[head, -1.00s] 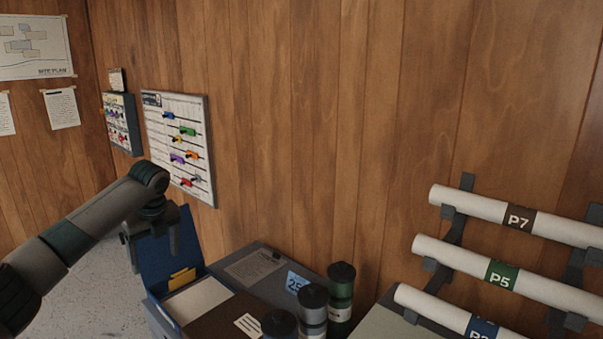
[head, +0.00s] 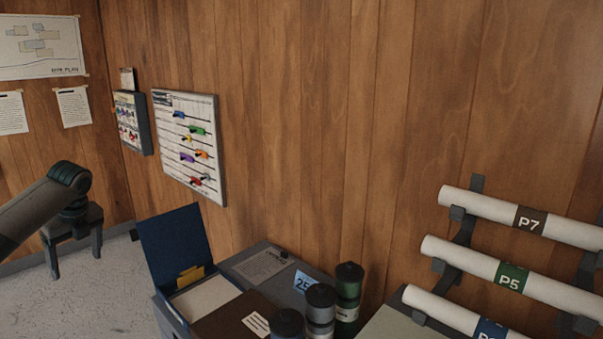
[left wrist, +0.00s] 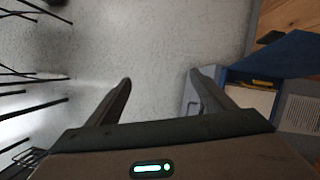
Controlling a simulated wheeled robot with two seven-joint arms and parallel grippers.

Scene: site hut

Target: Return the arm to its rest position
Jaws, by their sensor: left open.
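My left arm comes in from the left in the head view. Its gripper (head: 72,241) points down, with its two fingers spread and nothing between them. It hangs over the open floor, left of the blue box file and apart from it. In the left wrist view the two fingers (left wrist: 160,88) are wide apart, with only speckled floor between them. My right gripper is not in view.
An open blue box file (head: 172,243) stands on a cabinet, beside several capped tubes (head: 348,292). Rolled plans lie on a wall rack (head: 461,232) at right. A peg board (head: 190,145) hangs on the wall. Dark thin legs (left wrist: 30,72) stand at left in the wrist view.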

